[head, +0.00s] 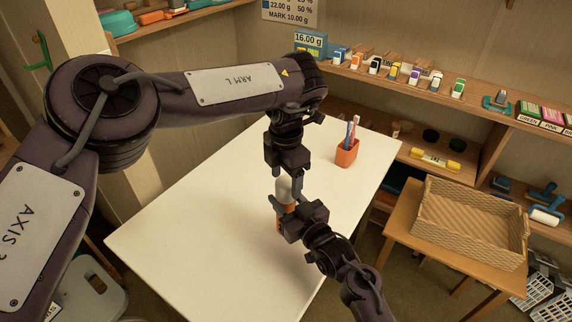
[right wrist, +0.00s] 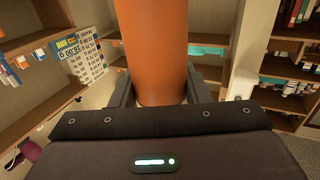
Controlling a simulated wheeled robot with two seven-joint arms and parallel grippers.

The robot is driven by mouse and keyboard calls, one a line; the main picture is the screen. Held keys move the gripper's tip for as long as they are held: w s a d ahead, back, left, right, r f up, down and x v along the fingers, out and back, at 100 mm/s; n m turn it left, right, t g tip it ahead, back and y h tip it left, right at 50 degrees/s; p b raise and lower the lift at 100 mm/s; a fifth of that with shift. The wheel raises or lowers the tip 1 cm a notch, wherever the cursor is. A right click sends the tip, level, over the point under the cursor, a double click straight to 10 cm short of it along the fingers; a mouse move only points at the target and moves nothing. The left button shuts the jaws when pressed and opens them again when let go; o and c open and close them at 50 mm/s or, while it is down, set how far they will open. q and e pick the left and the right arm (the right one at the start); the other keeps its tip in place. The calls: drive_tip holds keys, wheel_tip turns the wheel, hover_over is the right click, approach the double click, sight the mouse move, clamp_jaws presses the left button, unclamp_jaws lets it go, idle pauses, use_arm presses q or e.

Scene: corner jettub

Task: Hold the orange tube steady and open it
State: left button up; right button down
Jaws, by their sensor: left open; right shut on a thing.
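The orange tube (head: 280,222) stands upright over the white table, with a pale cap (head: 284,188) on top. My right gripper (head: 284,212) is shut on the tube's orange body from the right. In the right wrist view the orange tube (right wrist: 152,50) fills the space between the fingers. My left gripper (head: 284,186) points down from above, open, with its fingers around or beside the cap. I cannot tell if they touch it. The tube's lower part is partly hidden by my right gripper, and whether its base rests on the table is unclear.
The white table (head: 185,235) is mostly bare. An orange cup (head: 347,153) with pens stands at its back right. A wicker basket (head: 470,225) sits on a wooden side table to the right.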

use_arm(q)
drive_tip(key=shift+f, duration=1.7)
drive_tip(key=c, duration=1)
drive_tip(key=n, duration=0.3)
drive_tip(key=o, duration=1.1)
drive_tip(key=shift+r, duration=0.1)
